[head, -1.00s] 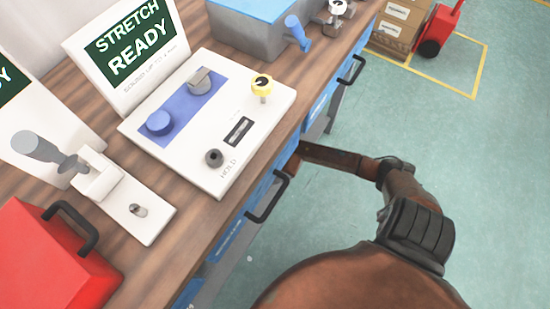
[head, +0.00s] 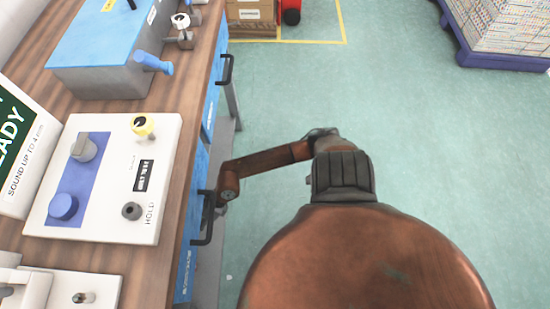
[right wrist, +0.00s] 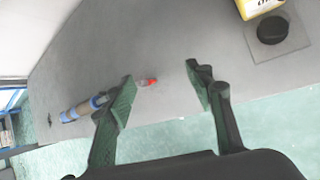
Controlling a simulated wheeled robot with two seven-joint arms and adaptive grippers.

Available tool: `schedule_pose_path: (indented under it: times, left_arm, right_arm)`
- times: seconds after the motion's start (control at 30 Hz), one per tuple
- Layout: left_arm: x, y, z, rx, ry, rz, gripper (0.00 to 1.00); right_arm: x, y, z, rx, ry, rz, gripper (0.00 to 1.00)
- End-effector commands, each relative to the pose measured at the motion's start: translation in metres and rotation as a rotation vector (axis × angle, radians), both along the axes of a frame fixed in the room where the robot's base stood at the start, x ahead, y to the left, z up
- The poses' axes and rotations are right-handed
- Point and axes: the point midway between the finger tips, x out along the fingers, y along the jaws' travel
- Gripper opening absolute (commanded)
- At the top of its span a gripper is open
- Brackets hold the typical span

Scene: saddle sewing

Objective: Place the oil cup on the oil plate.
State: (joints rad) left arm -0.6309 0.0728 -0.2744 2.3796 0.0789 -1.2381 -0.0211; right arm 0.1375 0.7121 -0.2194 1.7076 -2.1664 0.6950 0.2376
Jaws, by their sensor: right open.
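My right gripper (right wrist: 165,80) is open and empty in the right wrist view, its two green-padded fingers spread above a grey surface (right wrist: 170,40). A dark round piece (right wrist: 271,30) sits on a flat square plate (right wrist: 295,42) at the upper right, beside a yellow labelled object (right wrist: 258,8) cut off by the top edge. I cannot tell for sure which of these are the oil cup and oil plate.
A small red-tipped item (right wrist: 148,83) and a blue-and-silver cylinder (right wrist: 82,108) lie on the grey surface. In the head view a wooden workbench (head: 28,85) carries a white control panel (head: 110,200) and a blue-topped grey box (head: 105,75).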

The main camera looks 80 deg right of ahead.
Motion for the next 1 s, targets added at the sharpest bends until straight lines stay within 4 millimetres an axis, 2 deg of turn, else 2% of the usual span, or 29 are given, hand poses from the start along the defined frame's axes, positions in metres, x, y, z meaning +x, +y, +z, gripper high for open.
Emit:
schedule_pose_path:
  times: [0.03, 0.07, 0.1, 0.17, 0.2, 0.27, 0.3, 0.37, 0.43, 0.5, 0.57, 0.63, 0.7, 0.8, 0.9, 1.0]
  left_arm:
    - [0.000, 0.000, 0.000, 0.000, 0.000, 0.000, 0.40]
    - [0.000, 0.000, 0.000, 0.000, -0.001, 0.000, 0.40]
    - [0.000, 0.000, 0.000, 0.000, -0.001, 0.000, 0.40]
    - [0.000, 0.000, 0.000, 0.000, -0.001, 0.000, 0.40]
    - [0.000, 0.000, 0.000, 0.000, -0.001, 0.000, 0.40]
    - [0.000, 0.000, 0.000, 0.000, -0.001, 0.000, 0.40]
    - [0.000, 0.000, 0.000, 0.000, -0.001, 0.000, 0.40]
    - [0.000, 0.000, 0.000, 0.000, -0.001, 0.000, 0.40]
    - [0.000, 0.000, 0.000, 0.000, -0.001, -0.001, 0.40]
    - [0.000, 0.000, 0.000, 0.000, -0.001, -0.001, 0.40]
    - [0.000, 0.000, 0.000, 0.000, 0.000, -0.001, 0.40]
    - [0.000, 0.000, 0.000, 0.000, 0.000, -0.001, 0.40]
    - [0.000, 0.000, 0.000, 0.000, 0.000, -0.001, 0.40]
    - [0.000, 0.000, 0.000, 0.000, 0.000, -0.001, 0.40]
    - [0.000, 0.000, 0.000, 0.000, 0.000, -0.001, 0.40]
    - [0.000, 0.000, 0.000, 0.000, 0.000, -0.001, 0.40]
  right_arm:
    - [-0.007, 0.037, 0.026, 0.171, -0.039, -0.058, 0.48]
    - [-0.007, 0.053, 0.046, 0.276, -0.068, -0.106, 0.48]
    - [-0.005, 0.066, 0.073, 0.406, -0.102, -0.178, 0.48]
    - [-0.001, 0.071, 0.110, 0.590, -0.145, -0.313, 0.48]
    - [0.001, 0.066, 0.132, 0.702, -0.168, -0.415, 0.48]
    - [0.003, 0.047, 0.157, 0.857, -0.189, -0.590, 0.48]
    - [0.001, 0.029, 0.168, 0.947, -0.196, -0.717, 0.48]
    - [-0.005, -0.004, 0.171, 1.064, -0.190, -0.925, 0.48]
    - [-0.023, -0.044, 0.161, 1.169, -0.159, -1.184, 0.48]
    - [-0.053, -0.079, 0.135, 1.239, -0.096, -1.453, 0.48]
    - [-0.088, -0.098, 0.106, 1.271, -0.015, -1.686, 0.48]
    - [-0.138, -0.105, 0.069, 1.274, 0.115, -1.950, 0.48]
    - [-0.191, -0.095, 0.037, 1.243, 0.275, -2.182, 0.48]
    - [-0.255, -0.064, 0.009, 1.171, 0.512, -2.417, 0.48]
    - [-0.299, -0.032, -0.001, 1.098, 0.707, -2.548, 0.48]
    - [-0.324, -0.010, -0.003, 1.046, 0.831, -2.610, 0.48]
